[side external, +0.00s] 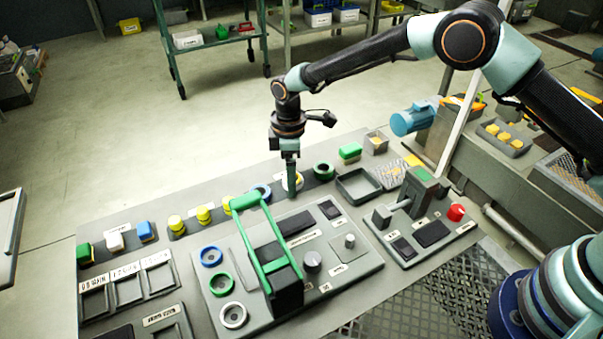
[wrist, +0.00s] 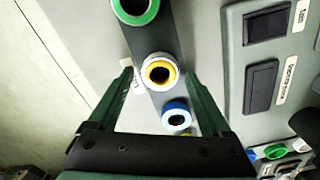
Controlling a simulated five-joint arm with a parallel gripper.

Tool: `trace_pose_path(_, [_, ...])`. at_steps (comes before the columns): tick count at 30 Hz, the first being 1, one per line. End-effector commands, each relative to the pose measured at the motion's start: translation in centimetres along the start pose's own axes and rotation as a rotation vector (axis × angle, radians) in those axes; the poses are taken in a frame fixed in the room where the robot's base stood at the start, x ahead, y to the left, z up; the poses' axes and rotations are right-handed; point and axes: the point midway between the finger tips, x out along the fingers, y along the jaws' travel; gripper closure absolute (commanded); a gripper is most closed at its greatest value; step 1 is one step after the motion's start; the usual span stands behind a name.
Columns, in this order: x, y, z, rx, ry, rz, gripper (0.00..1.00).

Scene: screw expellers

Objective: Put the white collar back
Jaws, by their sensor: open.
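A white collar (wrist: 147,77) with a yellow ring inside it sits in a row on a dark strip. In the side view the collar (side external: 299,181) is partly hidden by my gripper (side external: 291,182). My gripper points down over it. In the wrist view the two open fingers (wrist: 158,70) stand apart on either side of the collar, with nothing held. I cannot tell whether the fingertips are down at its height. Another white collar (side external: 233,315) lies on the grey panel at the front.
A green ring (side external: 323,170) and a blue ring (side external: 262,192) flank the white collar closely. A green frame handle (side external: 272,228) rises from the panel in front. An open dark tray (side external: 358,186) lies to the right.

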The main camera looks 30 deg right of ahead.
Motion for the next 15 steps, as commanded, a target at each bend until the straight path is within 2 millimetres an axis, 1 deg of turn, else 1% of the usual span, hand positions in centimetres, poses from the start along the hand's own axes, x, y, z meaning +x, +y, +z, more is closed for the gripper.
trace_pose_path(2, [-0.4,0.0,0.0,0.000,0.001,0.001,0.17])
trace_pose_path(5, [-1.4,0.1,-0.1,0.000,0.002,0.001,0.17])
trace_pose_path(8, [-3.2,0.1,-0.1,0.000,0.003,0.003,0.17])
trace_pose_path(15, [-8.2,0.1,-0.1,0.000,0.003,0.003,0.17])
